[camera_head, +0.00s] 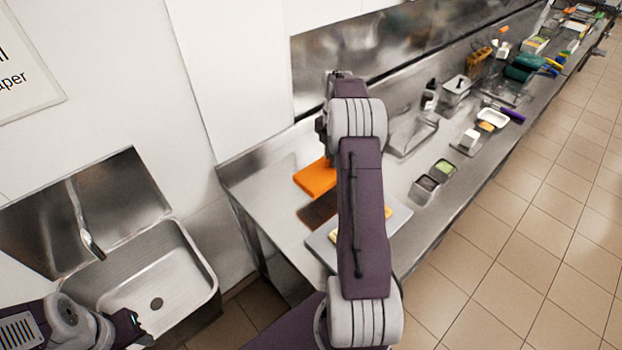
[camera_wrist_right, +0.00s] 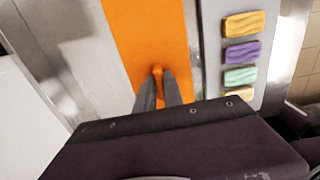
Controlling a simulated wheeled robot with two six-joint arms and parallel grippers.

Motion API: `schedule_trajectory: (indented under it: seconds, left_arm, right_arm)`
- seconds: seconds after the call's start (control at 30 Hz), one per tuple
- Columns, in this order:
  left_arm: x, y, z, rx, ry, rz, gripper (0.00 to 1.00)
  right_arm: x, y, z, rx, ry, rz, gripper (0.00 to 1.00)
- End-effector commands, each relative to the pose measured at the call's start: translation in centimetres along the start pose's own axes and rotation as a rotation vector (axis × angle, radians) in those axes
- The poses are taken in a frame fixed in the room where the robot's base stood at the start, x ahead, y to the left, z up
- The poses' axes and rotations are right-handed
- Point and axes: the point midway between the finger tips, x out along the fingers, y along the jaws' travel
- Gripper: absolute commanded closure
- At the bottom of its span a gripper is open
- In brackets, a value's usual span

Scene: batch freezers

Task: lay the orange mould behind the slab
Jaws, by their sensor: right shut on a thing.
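The orange mould (camera_head: 316,178) is a flat, plain orange slab-like piece at the left end of the steel counter, partly hidden by my right arm. In the right wrist view the mould (camera_wrist_right: 146,30) runs up from my right gripper (camera_wrist_right: 158,76), which is shut on its small orange knob. The grey slab (camera_head: 401,216) lies on the counter on the near side of the mould, mostly hidden by my arm. In the wrist view the slab (camera_wrist_right: 211,60) is right of the mould, bearing several coloured bars. My left gripper (camera_head: 136,328) is by the sink, its jaws unclear.
A brown patch, shadow or reflection, shows on the counter below the mould. Small square containers (camera_head: 424,188), a clear tray (camera_head: 412,132) and a bottle (camera_head: 429,97) stand farther right. A sink (camera_head: 190,285) is at the left. The steel wall backs the counter.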

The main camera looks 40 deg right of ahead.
Motion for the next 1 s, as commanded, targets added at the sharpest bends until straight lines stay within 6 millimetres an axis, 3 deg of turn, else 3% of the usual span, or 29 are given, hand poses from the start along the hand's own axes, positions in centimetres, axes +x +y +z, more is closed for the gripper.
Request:
schedule_trajectory:
  seconds: [0.1, 0.3, 0.47, 0.7, 1.0]
  left_arm:
    - [-0.9, 0.0, -0.1, 0.0, 0.0, 0.0, 0.64]
    - [-1.4, 0.0, -0.1, 0.0, 0.0, 0.0, 0.64]
    - [-1.4, 0.0, -0.1, 0.0, 0.0, 0.0, 0.64]
    - [-2.4, 0.1, -0.2, 0.0, 0.0, 0.0, 0.64]
    - [-2.1, 0.0, -0.2, 0.0, 0.0, 0.0, 0.64]
  right_arm:
    - [1.7, 2.2, -2.4, -0.005, 0.002, -0.003, 1.0]
    - [3.6, 4.3, -4.5, -0.001, -0.001, 0.0, 1.0]
    - [4.1, 4.5, -4.7, 0.002, 0.0, 0.0, 1.0]
    - [7.6, 4.4, -4.6, 0.002, 0.0, 0.0, 1.0]
    - [8.0, 4.4, -4.6, 0.002, -0.001, 0.001, 1.0]
